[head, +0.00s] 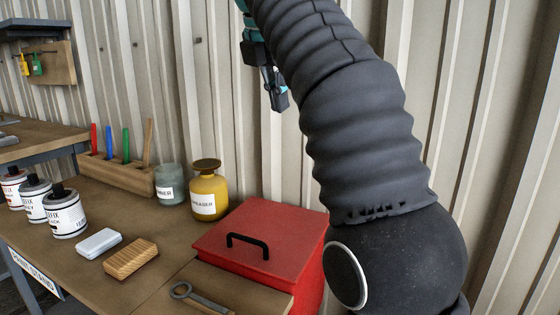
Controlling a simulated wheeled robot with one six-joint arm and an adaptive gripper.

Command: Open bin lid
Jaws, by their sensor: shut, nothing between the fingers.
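The red bin (312,279) stands at the right end of the workbench. Its red lid (280,226) is down, and a black handle (248,243) sits on top of it. My gripper (279,101) is up near the wall, above the lid and apart from it. Its fingers are shut and empty. My arm hides the area to the right of the bin.
The workbench (75,244) holds several white tins, a yellow jar (208,192), a glass jar (170,186), a wooden rack (120,175), a white block (98,243), a ridged wooden block (131,259) and a wrench (197,299). The corrugated wall (213,90) is close behind.

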